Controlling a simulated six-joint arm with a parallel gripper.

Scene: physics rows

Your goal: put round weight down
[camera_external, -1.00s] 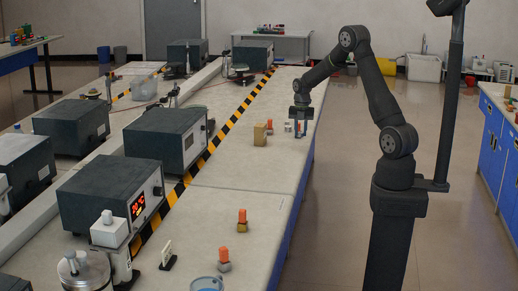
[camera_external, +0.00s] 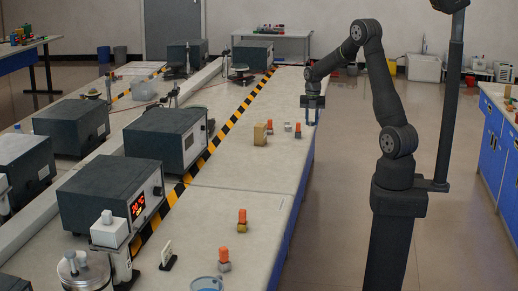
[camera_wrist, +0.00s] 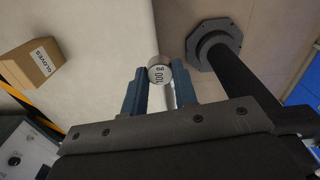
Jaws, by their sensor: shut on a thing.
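The round weight (camera_wrist: 160,72), a short silvery cylinder marked "100 g", is between the fingertips of my gripper (camera_wrist: 161,86) in the wrist view. My gripper is shut on it, and the blue fingers flank it. In the external view my gripper (camera_external: 312,112) points down near the right edge of the long table (camera_external: 255,175). The weight cannot be made out there. In the wrist view the weight overlaps the table's edge, with floor to the right.
A cardboard box labelled "GLOVES" (camera_wrist: 32,64) is left in the wrist view. A small grey block (camera_external: 288,127) and an orange-topped piece (camera_external: 298,130) stand left of my gripper. More orange-topped pieces (camera_external: 242,221) stand nearer.

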